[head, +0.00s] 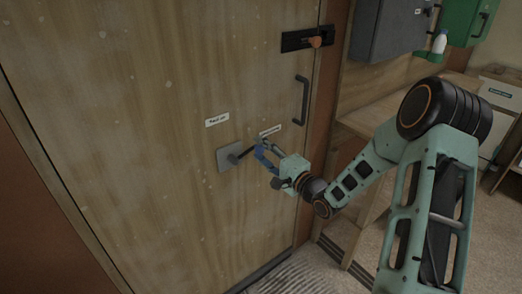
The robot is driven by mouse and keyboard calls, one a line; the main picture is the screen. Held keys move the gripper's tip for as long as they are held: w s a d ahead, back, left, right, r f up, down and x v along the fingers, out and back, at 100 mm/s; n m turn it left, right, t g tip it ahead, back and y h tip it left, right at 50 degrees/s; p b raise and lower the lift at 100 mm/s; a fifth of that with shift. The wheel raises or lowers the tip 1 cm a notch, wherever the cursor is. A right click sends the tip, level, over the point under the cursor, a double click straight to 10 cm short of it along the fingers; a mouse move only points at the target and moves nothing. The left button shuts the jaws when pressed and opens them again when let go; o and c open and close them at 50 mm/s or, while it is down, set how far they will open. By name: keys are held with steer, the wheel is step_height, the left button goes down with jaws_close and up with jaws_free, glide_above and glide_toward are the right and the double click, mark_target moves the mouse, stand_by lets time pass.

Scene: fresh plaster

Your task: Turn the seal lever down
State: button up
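A square grey plate (230,157) is fixed to a wooden door, with a dark lever (244,153) sticking out from it to the right and slightly up. My gripper (262,150), with blue fingers, is at the lever's outer end. The fingers overlap the lever tip in the picture; I cannot tell whether they touch it or are closed on it. A white label (217,119) is above the plate, and a second label (270,131) is just above my gripper, its text too small to read.
The door (130,120) has a dark vertical handle (302,100) and a black bolt with an orange knob (314,42) higher up. To the right are a wooden bench (372,122), a grey wall box (390,30), a green box (468,22) and a white bottle (440,42).

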steer(key=v, duration=1.1)
steer(key=shift+s+d, duration=0.2)
